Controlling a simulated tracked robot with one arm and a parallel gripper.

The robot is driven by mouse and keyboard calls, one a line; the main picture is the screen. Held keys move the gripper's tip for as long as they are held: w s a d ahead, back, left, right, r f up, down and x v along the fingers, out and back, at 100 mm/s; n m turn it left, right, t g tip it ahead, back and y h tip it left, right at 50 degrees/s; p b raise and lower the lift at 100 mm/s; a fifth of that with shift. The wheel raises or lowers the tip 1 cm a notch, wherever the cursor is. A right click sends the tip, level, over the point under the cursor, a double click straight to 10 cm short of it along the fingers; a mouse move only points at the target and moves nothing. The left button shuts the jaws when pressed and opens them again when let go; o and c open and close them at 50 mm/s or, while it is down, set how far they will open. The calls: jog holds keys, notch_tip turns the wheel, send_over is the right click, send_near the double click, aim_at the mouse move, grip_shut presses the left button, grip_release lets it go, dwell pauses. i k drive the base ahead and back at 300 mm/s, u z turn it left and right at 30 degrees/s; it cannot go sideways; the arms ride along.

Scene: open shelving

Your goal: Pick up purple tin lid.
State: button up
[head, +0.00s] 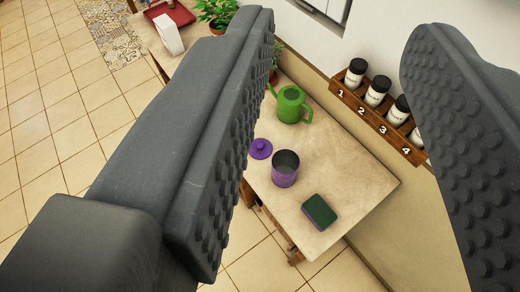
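The purple tin lid (261,149) lies on the table near its left edge, beside the open purple tin (285,170). It is a small round lid with a knob on top, and its left side is close to my left finger's edge in the picture. My gripper (335,130) is open and empty, its two dark studded fingers large in the foreground on either side of the table. The lid, tin and table show between the fingers, well beyond them. The tin stands upright with its top open.
A green watering can (289,106) stands behind the lid. A green and purple sponge (319,211) lies at the front of the table (350,180). A wooden rack (375,118) with numbered jars is on the wall. A red tray (170,17) and potted plant (216,12) are farther back.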

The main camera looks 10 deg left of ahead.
aim_at(261, 148)
jog(key=z, duration=0.7)
jog(key=k, duration=1.05)
jog(key=u, duration=1)
jog(key=i, duration=1.65)
jog(key=z, duration=0.05)
